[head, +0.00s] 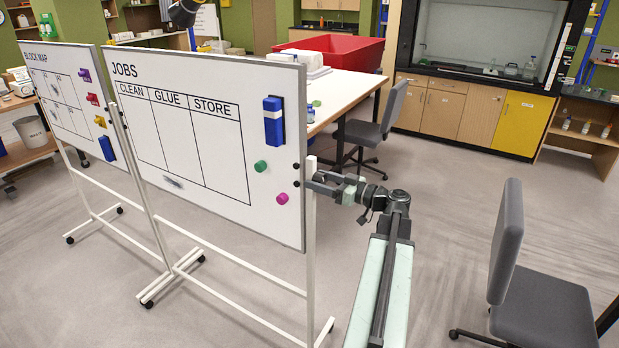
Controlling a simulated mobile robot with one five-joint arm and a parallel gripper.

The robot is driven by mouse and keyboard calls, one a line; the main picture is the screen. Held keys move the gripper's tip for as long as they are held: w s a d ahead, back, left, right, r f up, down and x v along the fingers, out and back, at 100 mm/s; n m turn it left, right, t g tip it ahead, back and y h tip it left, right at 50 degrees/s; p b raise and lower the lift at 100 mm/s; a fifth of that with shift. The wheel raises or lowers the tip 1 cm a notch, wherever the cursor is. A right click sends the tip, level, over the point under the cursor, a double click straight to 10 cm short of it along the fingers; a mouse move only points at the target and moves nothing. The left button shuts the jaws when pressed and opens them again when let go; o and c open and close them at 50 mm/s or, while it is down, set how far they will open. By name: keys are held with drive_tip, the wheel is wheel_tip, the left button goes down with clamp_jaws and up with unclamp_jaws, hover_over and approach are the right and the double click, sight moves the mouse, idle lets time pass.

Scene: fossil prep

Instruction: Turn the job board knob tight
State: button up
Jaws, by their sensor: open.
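The white job board (185,130), headed JOBS, stands upright in a white wheeled frame left of centre. Two small dark knobs show at its right edge: an upper knob (296,167) and a lower knob (296,211). My gripper (312,181) reaches in from the right beside the board's right-hand post. Its jaws are open, with the fingertips close to the upper knob and slightly below it. I cannot tell whether they touch the post or either knob. The far side of the post and board edge is hidden.
A blue eraser (273,121) and green (260,166) and pink (282,198) magnets are on the board. The BLOCK MAP board (70,95) stands at left. Grey chairs are at right (540,300) and behind (385,120). A white table (350,90) stands behind.

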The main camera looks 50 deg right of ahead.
sight(310, 177)
drive_tip(key=shift+x, duration=1.85)
drive_tip(key=c, duration=1.3)
drive_tip(key=shift+m, duration=1.6)
drive_tip(key=shift+c, duration=0.3)
drive_tip(key=o, duration=1.4)
drive_tip(key=shift+c, duration=0.2)
drive_tip(key=shift+s+d, duration=0.1)
